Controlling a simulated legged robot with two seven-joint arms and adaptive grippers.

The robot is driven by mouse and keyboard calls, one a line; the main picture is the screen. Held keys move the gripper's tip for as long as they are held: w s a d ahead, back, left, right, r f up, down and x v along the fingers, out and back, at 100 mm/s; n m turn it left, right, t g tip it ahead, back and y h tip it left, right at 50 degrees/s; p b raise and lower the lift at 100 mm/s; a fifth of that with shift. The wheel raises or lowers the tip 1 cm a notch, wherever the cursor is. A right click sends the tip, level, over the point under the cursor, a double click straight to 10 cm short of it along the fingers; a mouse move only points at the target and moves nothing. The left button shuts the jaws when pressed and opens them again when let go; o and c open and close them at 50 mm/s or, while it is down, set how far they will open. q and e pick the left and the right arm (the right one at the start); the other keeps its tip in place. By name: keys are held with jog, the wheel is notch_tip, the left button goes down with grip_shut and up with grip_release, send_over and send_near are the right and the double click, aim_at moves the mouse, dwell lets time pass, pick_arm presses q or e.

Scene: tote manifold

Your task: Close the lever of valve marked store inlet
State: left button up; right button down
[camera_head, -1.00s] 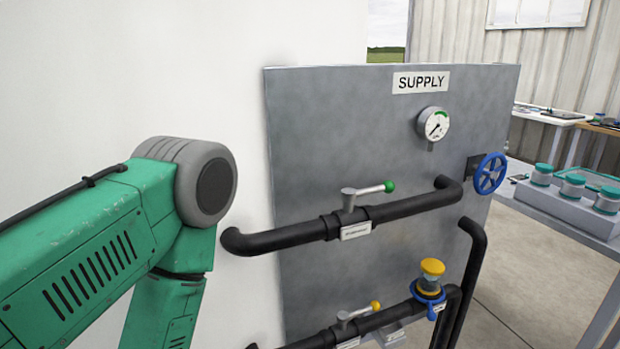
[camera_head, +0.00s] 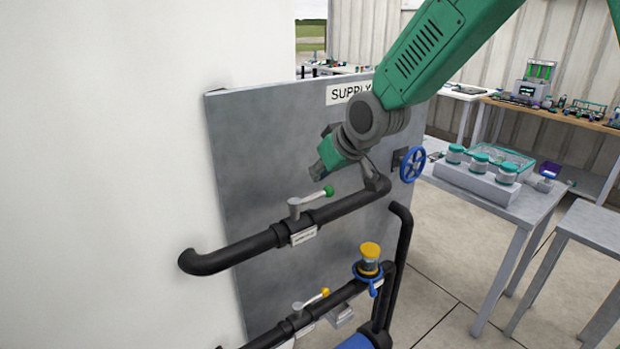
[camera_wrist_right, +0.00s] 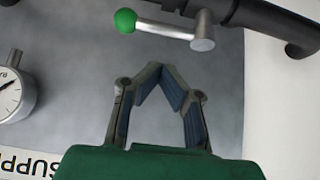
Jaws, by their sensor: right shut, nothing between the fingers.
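A valve lever with a green knob (camera_head: 328,191) sits on the upper black pipe (camera_head: 245,252) and lies roughly along it. The label (camera_head: 303,236) under it is too small to read. A second lever, with a yellow knob (camera_head: 324,292), is on the lower pipe; its label is unreadable too. My right gripper (camera_wrist_right: 166,78) is shut and empty in the right wrist view, with the green-knobbed lever (camera_wrist_right: 165,28) just beyond its fingertips, apart from them. In the head view my right wrist hangs above that lever; its fingers are hard to make out. My left gripper is not in view.
The pipes are mounted on a grey panel (camera_head: 235,150) with a SUPPLY sign (camera_head: 345,94), partly covered by my right arm. A blue handwheel (camera_head: 412,165) is at its right edge. A yellow-capped fitting (camera_head: 370,257) stands on the lower pipe. Tables stand at right.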

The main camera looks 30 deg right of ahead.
aim_at(312, 198)
jog(key=w+f, duration=0.1)
jog(key=w, duration=0.1)
jog(key=w+f, duration=0.2)
jog(key=w+d+f, duration=0.1)
jog(key=w, duration=0.2)
jog(key=shift+w+f, duration=0.1)
jog(key=shift+f, duration=0.2)
jog(key=shift+a+f+p, duration=0.1)
jog(key=shift+f+p, duration=0.15)
jog(key=shift+p, duration=0.05)
jog(key=s, duration=0.3)
jog(key=shift+s+d+f, duration=0.2)
jog(key=shift+s+f, duration=0.05)
jog(key=shift+f, duration=0.05)
